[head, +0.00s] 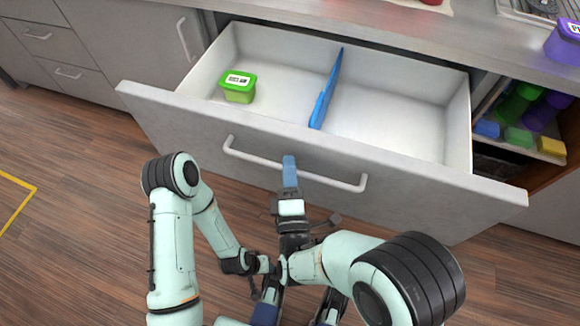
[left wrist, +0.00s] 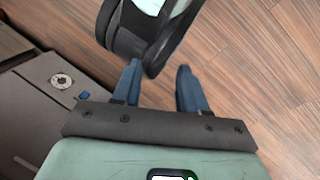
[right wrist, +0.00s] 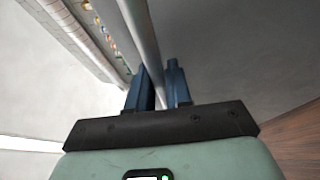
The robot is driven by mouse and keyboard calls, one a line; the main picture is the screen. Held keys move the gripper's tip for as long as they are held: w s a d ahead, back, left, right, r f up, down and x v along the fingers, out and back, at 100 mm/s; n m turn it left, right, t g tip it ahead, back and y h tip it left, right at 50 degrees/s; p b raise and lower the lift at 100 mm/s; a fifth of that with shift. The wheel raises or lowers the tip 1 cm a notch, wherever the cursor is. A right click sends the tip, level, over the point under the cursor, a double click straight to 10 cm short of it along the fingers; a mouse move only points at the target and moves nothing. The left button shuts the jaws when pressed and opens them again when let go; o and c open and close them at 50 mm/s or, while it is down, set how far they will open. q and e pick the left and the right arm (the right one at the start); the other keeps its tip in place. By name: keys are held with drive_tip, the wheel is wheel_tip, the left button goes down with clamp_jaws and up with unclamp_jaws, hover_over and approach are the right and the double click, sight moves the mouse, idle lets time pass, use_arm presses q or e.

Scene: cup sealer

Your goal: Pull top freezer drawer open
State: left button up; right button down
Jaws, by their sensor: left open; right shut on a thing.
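The top freezer drawer (head: 320,165) is pulled well out in the head view, with its white inside showing. Its bar handle (head: 335,181) runs across the grey front. My right gripper (head: 289,165) is at the middle of the handle. In the right wrist view, the blue fingers of my right gripper (right wrist: 160,90) are shut on the handle (right wrist: 142,40), which passes between them. My left gripper (left wrist: 157,85) is open in the left wrist view, with one of my own arm parts just beyond its fingers and the floor past it.
Inside the drawer are a green tub (head: 238,91) on the left and a blue divider (head: 326,92). A shelf of colored containers (head: 518,138) is at the right. A purple tub (head: 566,42) stands on the counter (head: 420,40).

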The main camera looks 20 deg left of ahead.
drive_tip(key=c, duration=1.1)
unclamp_jaws()
drive_tip(key=shift+s, duration=0.1)
use_arm(q)
drive_tip(key=s+d+r+g+p, duration=0.2)
drive_tip(key=s+r+p, duration=0.3)
drive_tip(key=s+r, duration=0.1)
drive_tip(key=shift+s+d+h+p, duration=0.15)
drive_tip(key=shift+d+h+p, duration=0.1)
drive_tip(key=shift+h+p, duration=0.15)
use_arm(e)
drive_tip(key=v, duration=0.7)
drive_tip(key=shift+s, duration=0.15)
